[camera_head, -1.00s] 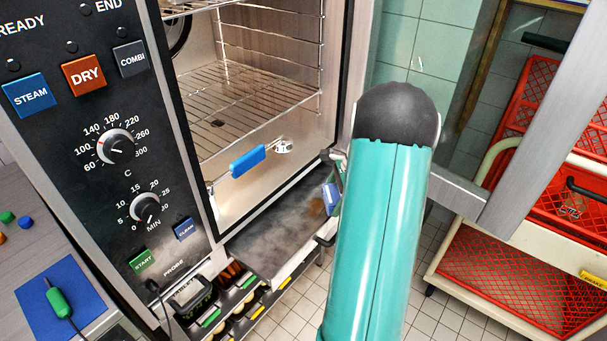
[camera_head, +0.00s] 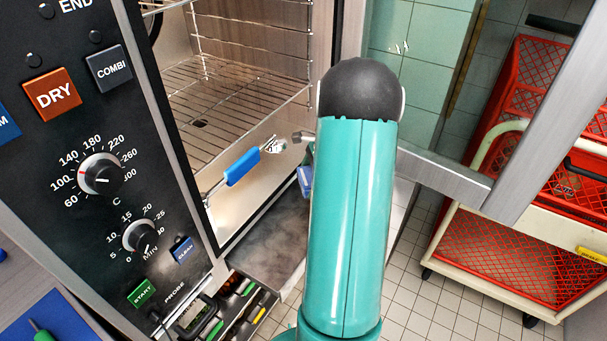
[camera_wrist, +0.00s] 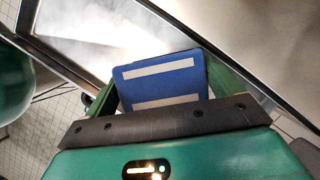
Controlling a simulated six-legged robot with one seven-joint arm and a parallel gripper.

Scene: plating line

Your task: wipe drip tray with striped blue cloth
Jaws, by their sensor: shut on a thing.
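The striped blue cloth (camera_wrist: 160,84) is a flat blue pad with white stripes, between the green fingers of my gripper (camera_wrist: 163,78) in the wrist view. My gripper is shut on it. In the head view only a small blue part of the cloth (camera_head: 304,181) shows at the left edge of my teal arm, over the drip tray (camera_head: 262,242). The tray is a grey metal pan with cloudy smears, below the open oven chamber. It also shows in the wrist view (camera_wrist: 178,38), behind the cloth. My arm hides its right part; I cannot tell whether the cloth touches it.
The oven control panel (camera_head: 105,150) stands close at left. A blue-handled tool (camera_head: 242,167) is at the chamber's lower front. Below the tray is an open drawer of tools (camera_head: 236,307). A metal bar and a cart with red crates (camera_head: 505,255) stand at right.

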